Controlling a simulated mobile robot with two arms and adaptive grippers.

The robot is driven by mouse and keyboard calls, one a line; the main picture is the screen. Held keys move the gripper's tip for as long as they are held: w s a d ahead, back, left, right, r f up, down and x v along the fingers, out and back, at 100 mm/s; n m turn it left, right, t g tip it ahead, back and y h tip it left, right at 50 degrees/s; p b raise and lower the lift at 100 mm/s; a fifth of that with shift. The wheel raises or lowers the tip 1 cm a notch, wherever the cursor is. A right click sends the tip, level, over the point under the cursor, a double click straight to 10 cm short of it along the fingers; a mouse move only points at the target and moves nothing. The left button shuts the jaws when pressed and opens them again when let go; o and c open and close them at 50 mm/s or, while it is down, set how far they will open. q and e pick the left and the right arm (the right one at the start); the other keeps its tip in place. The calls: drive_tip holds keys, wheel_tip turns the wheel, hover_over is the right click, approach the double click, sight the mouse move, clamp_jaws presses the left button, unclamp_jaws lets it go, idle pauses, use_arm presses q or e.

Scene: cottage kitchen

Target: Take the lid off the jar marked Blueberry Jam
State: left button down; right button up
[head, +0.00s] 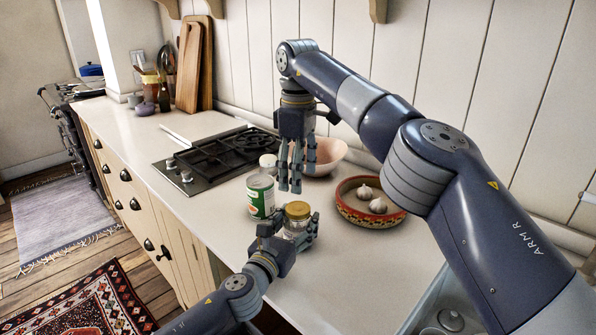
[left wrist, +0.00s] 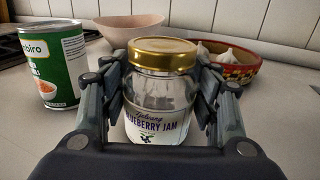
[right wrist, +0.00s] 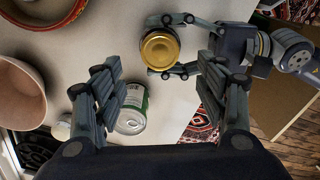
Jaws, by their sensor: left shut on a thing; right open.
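The Blueberry Jam jar (left wrist: 160,95) is clear glass with a white label, and it stands upright on the counter. Its gold lid (left wrist: 162,50) is on top; the lid also shows in the head view (head: 298,210) and in the right wrist view (right wrist: 160,47). My left gripper (head: 299,236) is shut around the jar's glass body, below the lid, with one finger set on each side. My right gripper (head: 291,185) points down, open and empty, above the counter just behind the jar. In the right wrist view the lid lies beyond its parted fingers (right wrist: 160,95).
A green and white can (head: 261,196) stands close left of the jar. A red patterned bowl (head: 352,215) with garlic is to the right, and a pink bowl (head: 328,155) is behind. A gas hob (head: 215,160) lies left. The front counter is clear.

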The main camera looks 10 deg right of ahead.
sight(298, 208)
use_arm(q)
drive_tip(key=shift+f, duration=0.15)
use_arm(e)
drive_tip(key=shift+f, duration=4)
